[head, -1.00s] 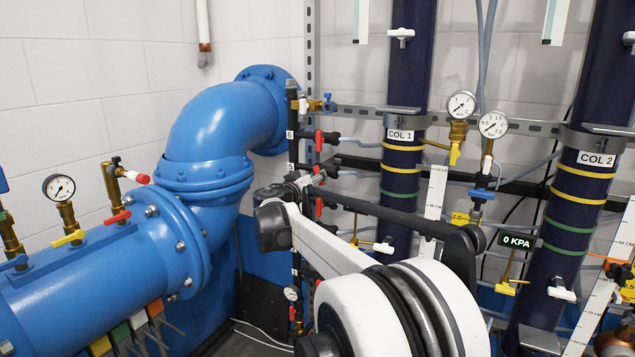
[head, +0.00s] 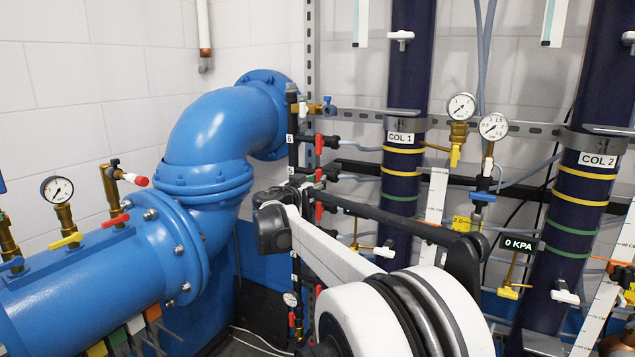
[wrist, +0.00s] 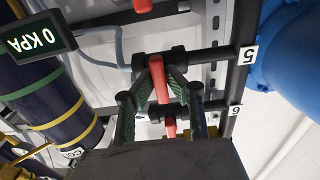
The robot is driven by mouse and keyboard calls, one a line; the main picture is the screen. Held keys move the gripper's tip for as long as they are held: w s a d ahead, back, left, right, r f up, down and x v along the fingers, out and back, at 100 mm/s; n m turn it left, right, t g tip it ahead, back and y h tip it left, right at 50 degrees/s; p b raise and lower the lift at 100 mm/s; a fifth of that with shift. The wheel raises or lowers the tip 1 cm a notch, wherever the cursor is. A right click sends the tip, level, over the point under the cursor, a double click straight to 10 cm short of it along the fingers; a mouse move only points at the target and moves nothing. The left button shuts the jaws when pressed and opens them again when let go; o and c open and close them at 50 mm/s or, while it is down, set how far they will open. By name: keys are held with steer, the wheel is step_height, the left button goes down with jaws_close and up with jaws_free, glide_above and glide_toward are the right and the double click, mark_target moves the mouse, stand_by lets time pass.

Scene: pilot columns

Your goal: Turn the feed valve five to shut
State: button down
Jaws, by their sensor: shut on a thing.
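Feed valve five (wrist: 157,78) has a red lever on a dark branch pipe beside the label 5 in the wrist view. Its lever lies between the dark fingers of my gripper (wrist: 160,88), which are shut on it. The lever looks roughly crosswise to its branch pipe. In the head view, valve five (head: 319,175) shows as a small red patch beside the black manifold. My gripper (head: 303,182) is there, partly hidden behind my arm.
Valve six's red lever (wrist: 170,127) is close to my fingers, beside the label 6 (wrist: 234,110). More red levers sit below on the manifold. The large blue pipe (head: 215,120) stands left, column 1 (head: 401,170) right. A 0 KPA display (head: 519,244) hangs further right.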

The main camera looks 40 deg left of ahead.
steer(key=c, duration=1.7)
jaws_free()
steer(key=shift+c, duration=0.2)
steer(key=shift+s, duration=0.1)
steer(key=s+d, duration=0.2)
steer(key=s, duration=0.9)
steer(key=shift+s+d, duration=0.2)
steer(key=shift+s, duration=0.15)
